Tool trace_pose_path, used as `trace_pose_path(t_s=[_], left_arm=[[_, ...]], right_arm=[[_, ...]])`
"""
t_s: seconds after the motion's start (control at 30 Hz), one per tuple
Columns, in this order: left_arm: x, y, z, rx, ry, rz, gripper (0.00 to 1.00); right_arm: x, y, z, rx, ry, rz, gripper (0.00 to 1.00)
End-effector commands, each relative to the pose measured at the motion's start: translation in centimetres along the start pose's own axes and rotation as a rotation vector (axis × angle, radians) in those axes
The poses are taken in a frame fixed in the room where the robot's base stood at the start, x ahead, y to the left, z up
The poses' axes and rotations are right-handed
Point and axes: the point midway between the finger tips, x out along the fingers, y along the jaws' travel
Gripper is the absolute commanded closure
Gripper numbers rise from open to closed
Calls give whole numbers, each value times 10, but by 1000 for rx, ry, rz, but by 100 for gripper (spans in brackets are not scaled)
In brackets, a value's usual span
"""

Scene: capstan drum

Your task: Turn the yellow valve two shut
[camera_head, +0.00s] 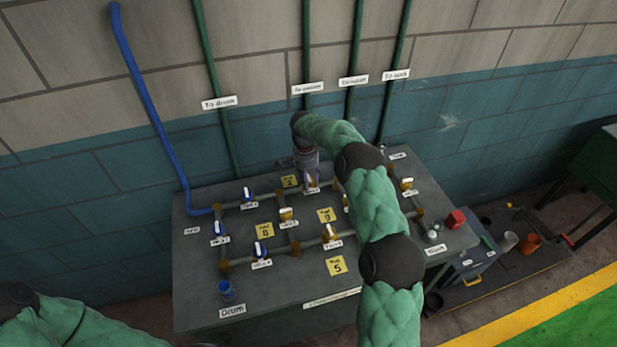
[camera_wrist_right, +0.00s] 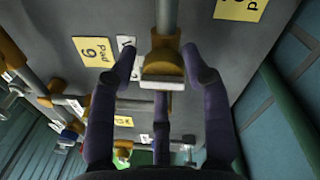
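My right gripper (camera_head: 309,176) points down at the back row of pipes on the bench. Beneath it is a yellow valve, mostly hidden in the head view, with a white label that I cannot read surely. In the right wrist view the purple fingers (camera_wrist_right: 162,60) are spread, one on each side of a yellow valve (camera_wrist_right: 163,68) with a pale handle bar. I cannot tell whether they touch it. Other yellow valves (camera_head: 287,215), (camera_head: 330,233) and (camera_head: 407,186) stand on the pipes. My left arm shows at the lower left; its gripper is out of view.
Blue valves (camera_head: 247,196) stand on the left pipes of the grey bench (camera_head: 200,290). Yellow number cards lie between the pipes. A blue cup (camera_head: 226,290) stands at the front left, a red block (camera_head: 455,219) at the right. The wall is close behind.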

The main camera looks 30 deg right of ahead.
Motion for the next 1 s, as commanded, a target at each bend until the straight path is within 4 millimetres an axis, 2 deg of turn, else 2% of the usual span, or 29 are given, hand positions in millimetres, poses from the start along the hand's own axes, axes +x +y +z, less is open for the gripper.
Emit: trace_pose_path(t_s=[0.33, 0.47, 1.0], left_arm=[[0, 0, 0, 0, 0, 0, 60], [0, 0, 0, 0, 0, 0, 60], [0, 0, 0, 0, 0, 0, 60]], right_arm=[[-3, -1, -2, 0, 6, -6, 37], [-11, -2, -3, 0, 8, -8, 37], [-104, -1, -1, 0, 6, -6, 37]])
